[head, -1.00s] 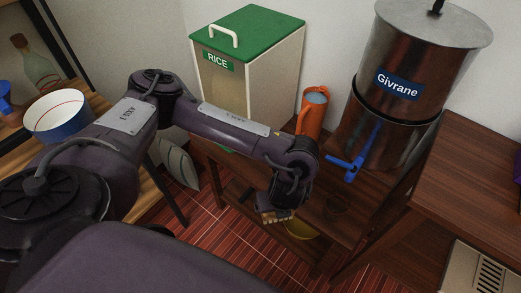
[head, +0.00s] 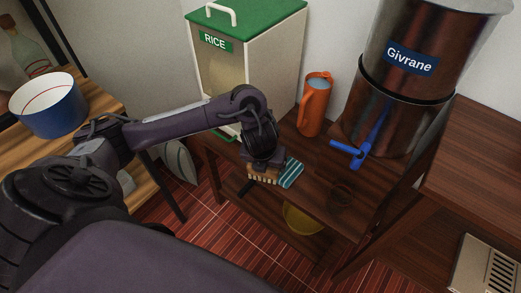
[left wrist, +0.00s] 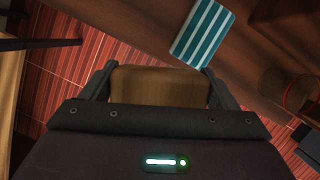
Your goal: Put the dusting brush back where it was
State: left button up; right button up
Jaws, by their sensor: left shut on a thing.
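My left gripper (head: 262,164) is shut on the dusting brush (head: 266,178), whose pale bristles show below the fingers in the head view. In the left wrist view the brush's brown wooden block (left wrist: 160,86) lies between the two fingers. In the head view the brush appears near the front edge of the dark wooden table (head: 312,172), just left of a folded teal striped cloth (head: 291,174). I cannot tell whether the brush touches the table. My right gripper is not in view.
An orange jug (head: 313,105), a metal Givrane dispenser (head: 395,105) with a blue tap and a green-lidded rice bin (head: 250,60) stand behind. A yellow bowl (head: 302,220) sits on the lower shelf. A blue-and-white bowl (head: 48,108) is on the left table.

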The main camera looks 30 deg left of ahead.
pick_arm(q)
jog(key=w+a, duration=0.7)
jog(key=w, duration=0.1)
jog(key=f, duration=0.2)
jog(key=f+b, duration=0.1)
jog(key=f, duration=0.2)
jog(key=shift+s+d+f, duration=0.1)
jog(key=shift+s+d, duration=0.05)
jog(key=shift+d, duration=0.05)
jog(key=shift+b+x, duration=0.3)
jog(key=shift+x, duration=0.65)
jog(key=shift+s, duration=0.1)
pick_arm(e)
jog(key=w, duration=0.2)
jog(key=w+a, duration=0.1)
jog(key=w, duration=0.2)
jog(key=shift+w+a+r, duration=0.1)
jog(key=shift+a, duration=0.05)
pick_arm(q)
jog(key=shift+f, duration=0.1)
jog(key=o, duration=0.8)
